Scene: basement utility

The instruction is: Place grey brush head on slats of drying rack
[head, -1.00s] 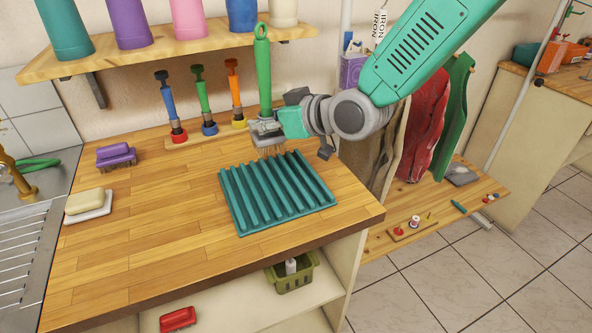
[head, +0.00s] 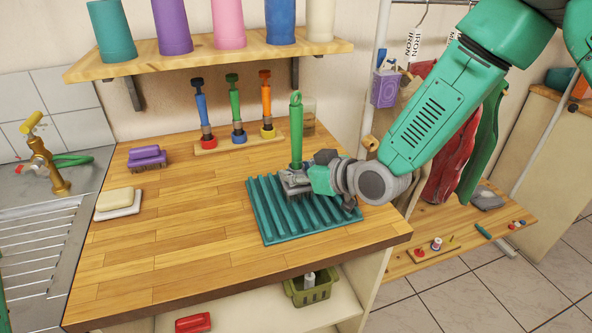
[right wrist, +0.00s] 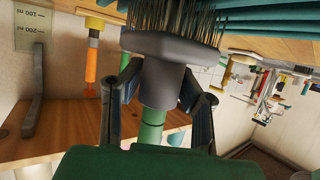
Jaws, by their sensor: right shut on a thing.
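The brush has a grey head (head: 294,185) with bristles pointing down and an upright green handle (head: 296,130). My right gripper (head: 305,180) is shut on the brush, low on the handle by the head. The teal drying rack (head: 283,230) with raised slats lies on the wooden counter. The brush head is over its back part, with the bristles at the slats; I cannot tell whether they touch. In the right wrist view the grey head (right wrist: 165,47) sits between the fingers, with bristles towards the teal rack (right wrist: 262,22). My left gripper is not in view.
A stand with several coloured-handled tools (head: 240,143) is behind the rack. A purple brush (head: 147,156) and a soap on a dish (head: 118,203) are at the left, next to the sink (head: 35,240). A shelf of cups (head: 215,60) hangs above. The counter's front is clear.

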